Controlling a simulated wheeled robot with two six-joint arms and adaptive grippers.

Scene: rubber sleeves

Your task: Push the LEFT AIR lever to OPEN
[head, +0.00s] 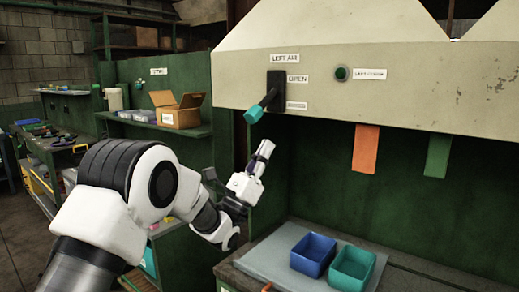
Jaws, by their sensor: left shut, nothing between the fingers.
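The LEFT AIR lever (262,105) is on the front of the cream hood, under a LEFT AIR label (285,57). It has a dark plate and arm and a teal grip that points down and to the left. The OPEN label (297,79) is to the right of the plate's upper part. A smaller label (297,106) below it is too small to read. My left gripper (266,149) is shut and empty, a little below the teal grip and apart from it, with its fingers pointing up. My right gripper is out of view.
A green button (341,73) is on the hood, right of the lever. An orange strip (365,149) and a green strip (438,156) hang below the hood edge. Blue (312,255) and teal (352,267) bins stand on the bench. An open cardboard box (179,112) sits on a shelf behind.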

